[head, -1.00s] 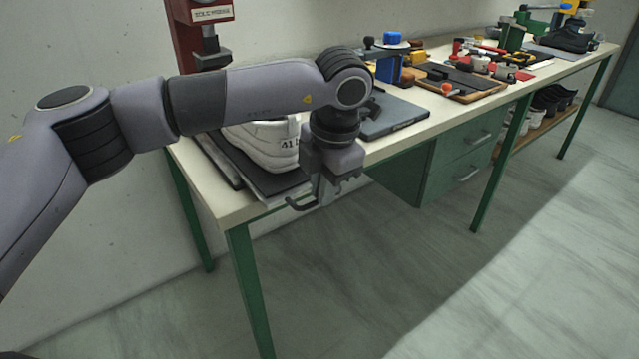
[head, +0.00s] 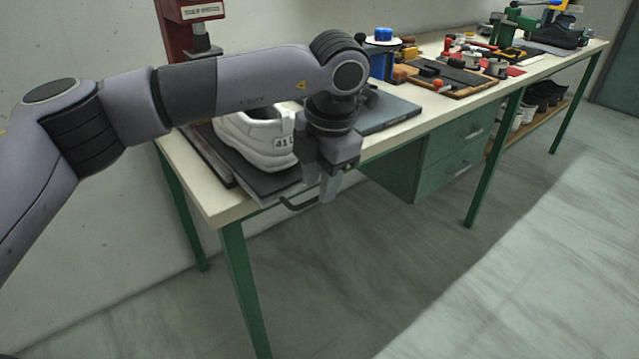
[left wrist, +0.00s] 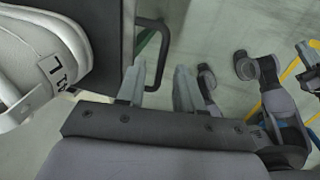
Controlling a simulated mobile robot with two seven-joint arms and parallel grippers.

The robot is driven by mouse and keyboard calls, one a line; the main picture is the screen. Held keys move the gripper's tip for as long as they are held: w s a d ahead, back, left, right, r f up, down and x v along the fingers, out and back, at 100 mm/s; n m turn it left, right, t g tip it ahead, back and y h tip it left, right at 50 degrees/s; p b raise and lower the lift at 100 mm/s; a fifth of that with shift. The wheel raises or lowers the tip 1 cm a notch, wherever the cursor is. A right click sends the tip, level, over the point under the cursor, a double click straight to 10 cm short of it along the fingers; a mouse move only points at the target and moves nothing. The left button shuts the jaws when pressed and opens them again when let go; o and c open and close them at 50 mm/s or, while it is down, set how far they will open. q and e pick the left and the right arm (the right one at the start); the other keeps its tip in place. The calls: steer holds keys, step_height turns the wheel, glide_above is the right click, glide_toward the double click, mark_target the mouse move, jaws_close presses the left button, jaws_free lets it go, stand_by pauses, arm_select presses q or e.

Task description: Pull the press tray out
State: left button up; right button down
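The press tray (head: 262,184) is a dark plate at the near left end of the bench, with a white shoe (head: 262,140) marked 41 standing on it. Its black bar handle (head: 300,205) sticks out at the front edge, and the handle (left wrist: 161,55) also shows in the left wrist view. My left gripper (head: 328,188) points down beside the handle. In the left wrist view its two fingers (left wrist: 157,72) are apart, with the handle's bar showing between them. I cannot tell whether they touch it.
A red press column (head: 190,30) stands behind the tray. A dark grey plate (head: 390,112) lies to its right, then a blue fixture (head: 381,58) and a parts tray (head: 462,82). Green drawers (head: 448,160) hang under the bench. The floor in front is clear.

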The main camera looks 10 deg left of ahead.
arm_select(q)
steer(key=r, duration=0.5)
steer(key=shift+s+d+r, duration=0.3)
steer(key=shift+d, duration=0.1)
